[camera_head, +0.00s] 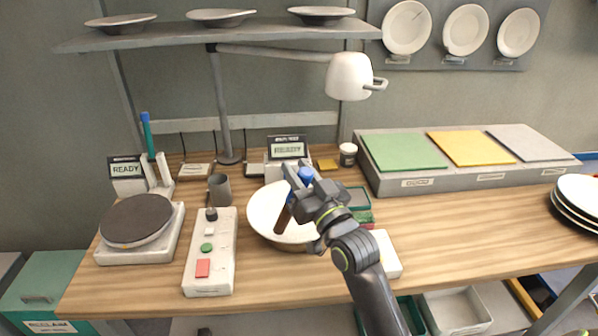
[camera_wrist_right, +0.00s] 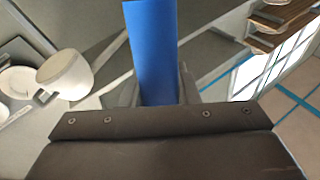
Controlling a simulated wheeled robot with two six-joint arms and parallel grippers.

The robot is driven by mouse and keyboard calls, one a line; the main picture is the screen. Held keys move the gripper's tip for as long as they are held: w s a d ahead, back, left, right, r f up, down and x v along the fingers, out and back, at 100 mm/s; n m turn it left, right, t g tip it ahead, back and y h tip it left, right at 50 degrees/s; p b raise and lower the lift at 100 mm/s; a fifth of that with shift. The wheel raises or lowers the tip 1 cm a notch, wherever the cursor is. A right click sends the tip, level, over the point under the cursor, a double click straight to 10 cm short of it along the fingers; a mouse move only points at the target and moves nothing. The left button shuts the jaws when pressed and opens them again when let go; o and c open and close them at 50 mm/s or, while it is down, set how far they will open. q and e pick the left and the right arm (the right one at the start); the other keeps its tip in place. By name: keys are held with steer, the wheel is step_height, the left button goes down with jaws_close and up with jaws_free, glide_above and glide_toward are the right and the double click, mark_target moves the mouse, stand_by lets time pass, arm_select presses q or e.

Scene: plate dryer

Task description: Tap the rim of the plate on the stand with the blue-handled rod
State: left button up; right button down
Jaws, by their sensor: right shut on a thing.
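A white round plate (camera_head: 262,226) sits at the middle of the table, with a brownish base partly visible under its front edge. My right gripper (camera_head: 298,190) is above the plate's right part and is shut on the blue-handled rod. The rod's blue handle (camera_head: 306,174) sticks up out of the jaws, and its dark reddish-brown lower end (camera_head: 283,219) points down over the plate. I cannot tell whether that end touches the plate. In the right wrist view the blue handle (camera_wrist_right: 151,50) rises between the jaws. My left gripper is not in view.
A dark round turntable (camera_head: 137,219) and a white button box (camera_head: 208,255) stand left. A teal-handled tool (camera_head: 147,132) stands in a holder behind. A lamp (camera_head: 350,77) hangs above. A grey box with coloured pads (camera_head: 405,151) is back right.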

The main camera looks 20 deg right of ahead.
steer(key=shift+f+b, duration=0.45)
steer(key=shift+f, duration=0.15)
stand_by(0.3)
stand_by(0.9)
step_height(320, 180, up, 7)
steer(key=p, duration=0.7)
stand_by(0.4)
